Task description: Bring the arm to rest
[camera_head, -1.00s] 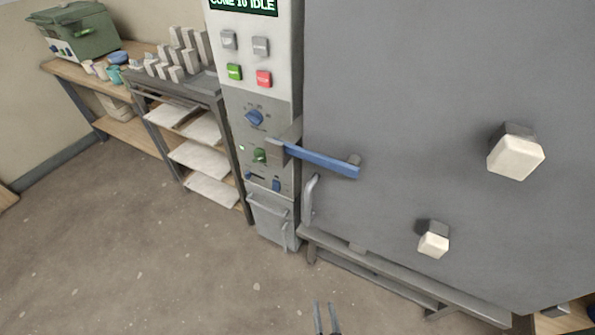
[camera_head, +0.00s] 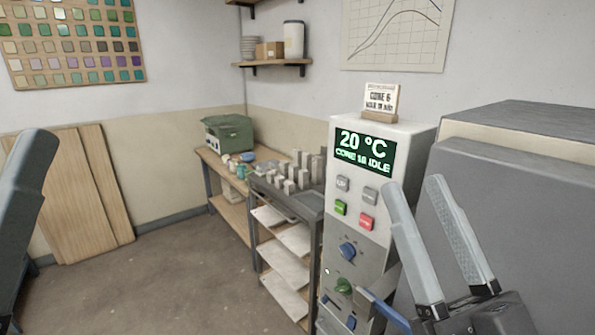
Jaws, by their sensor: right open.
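My right gripper (camera_head: 416,232) rises at the lower right of the head view. Its two grey fingers point up and stand apart, with nothing between them. It shows in front of the kiln's grey body (camera_head: 530,200) and beside the control panel (camera_head: 352,205); whether it touches either cannot be told. The panel's screen (camera_head: 364,152) reads 20 °C and an idle line. A blue handle (camera_head: 388,314) shows partly below the gripper.
A shelf rack (camera_head: 283,262) with white boards and grey blocks on top stands left of the panel. A workbench (camera_head: 232,207) carries a green box (camera_head: 229,133). Wooden boards (camera_head: 80,195) lean on the left wall. The floor (camera_head: 165,285) between is clear.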

